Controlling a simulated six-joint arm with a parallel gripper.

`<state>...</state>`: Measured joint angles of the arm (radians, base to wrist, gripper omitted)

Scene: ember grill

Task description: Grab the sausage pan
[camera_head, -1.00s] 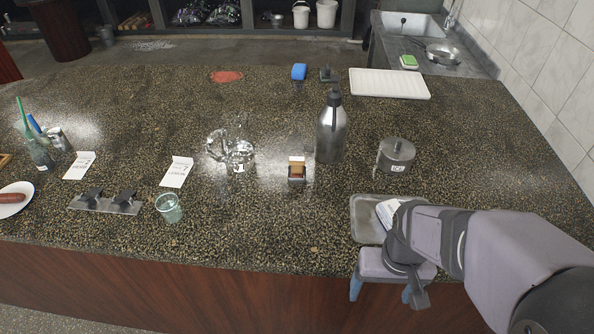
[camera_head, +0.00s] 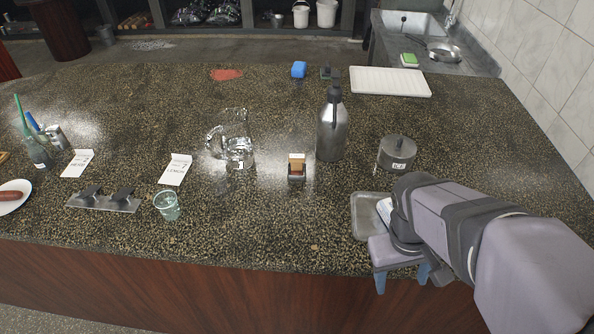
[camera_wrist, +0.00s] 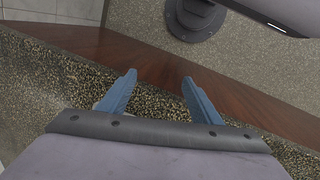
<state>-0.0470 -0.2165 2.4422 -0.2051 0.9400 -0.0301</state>
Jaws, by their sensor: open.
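My gripper (camera_head: 402,280) is open and empty, its blue fingers pointing down beyond the counter's front edge at the lower right. In the wrist view the two fingers (camera_wrist: 159,77) stand apart over the counter edge, with nothing between them. A sausage (camera_head: 10,196) lies on a white round plate (camera_head: 22,206) at the far left of the counter, far from my gripper. The plate is cut off by the frame. I see no pan with a sausage in it. A metal pan (camera_head: 444,52) rests by the sink at the back right.
A metal tray (camera_head: 366,226) lies partly hidden behind my arm. A steel bottle (camera_head: 332,128), lidded ice pot (camera_head: 397,153), small box (camera_head: 297,166), glass jug (camera_head: 237,146), green cup (camera_head: 167,205) and metal rack (camera_head: 104,200) stand across the counter.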

